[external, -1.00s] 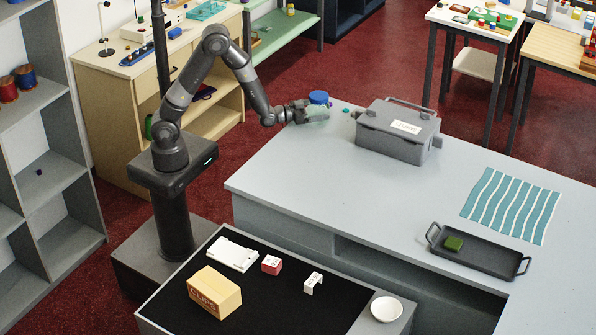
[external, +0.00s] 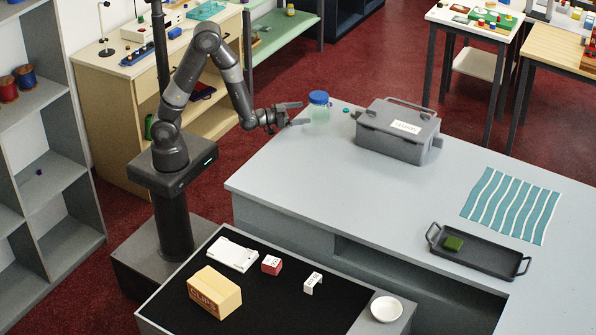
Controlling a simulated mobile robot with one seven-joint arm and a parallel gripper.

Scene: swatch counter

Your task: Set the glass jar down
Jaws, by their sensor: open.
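The glass jar (external: 319,113) is clear with a blue lid and stands upright at the far left part of the grey counter (external: 290,175). My gripper (external: 299,114) is open, just left of the jar, its fingers pointing toward it. The fingers look clear of the jar, with nothing between them.
A grey latched box (external: 398,130) stands right of the jar, with a small teal item (external: 346,110) between. A dark tray (external: 485,258) with a green block and a striped teal cloth (external: 511,205) lie farther right. The counter's middle is clear.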

